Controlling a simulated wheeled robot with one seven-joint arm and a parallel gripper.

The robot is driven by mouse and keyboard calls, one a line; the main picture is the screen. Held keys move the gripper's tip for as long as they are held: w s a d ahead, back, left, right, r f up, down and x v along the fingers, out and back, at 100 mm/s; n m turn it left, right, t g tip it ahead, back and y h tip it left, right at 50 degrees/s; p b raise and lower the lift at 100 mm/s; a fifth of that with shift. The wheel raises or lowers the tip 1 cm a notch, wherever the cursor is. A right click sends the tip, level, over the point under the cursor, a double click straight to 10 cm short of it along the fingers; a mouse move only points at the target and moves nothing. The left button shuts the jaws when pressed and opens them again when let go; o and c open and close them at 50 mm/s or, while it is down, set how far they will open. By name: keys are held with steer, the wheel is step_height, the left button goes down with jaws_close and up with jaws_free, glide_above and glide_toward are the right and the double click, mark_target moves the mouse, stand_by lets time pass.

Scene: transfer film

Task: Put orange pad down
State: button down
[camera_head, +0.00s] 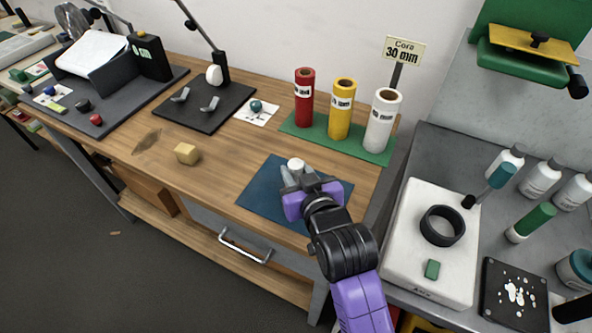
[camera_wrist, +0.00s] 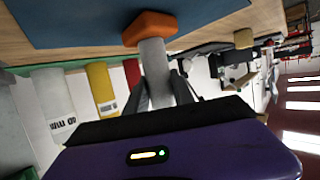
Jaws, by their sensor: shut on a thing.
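My gripper (camera_head: 297,178) is over the blue mat (camera_head: 262,200) at the wooden bench's front right. It is shut on the pale grey-white stem of the orange pad, whose white top end (camera_head: 295,163) shows between the fingers in the head view. In the wrist view the fingers (camera_wrist: 160,85) flank the stem, and the orange pad (camera_wrist: 150,27) is a faceted block at its far end, over the blue mat (camera_wrist: 70,18). In the head view the orange part is hidden. I cannot tell whether it touches the mat.
Red (camera_head: 305,98), yellow (camera_head: 342,108) and white (camera_head: 383,120) rolls stand on a green mat behind. A yellowish block (camera_head: 187,153) lies to the left. A white slab (camera_head: 408,262) with a black ring is on the right-hand bench. Bare wood lies left of the blue mat.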

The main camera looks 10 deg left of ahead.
steer(key=c, duration=1.1)
jaws_free()
steer(key=shift+f, duration=0.1)
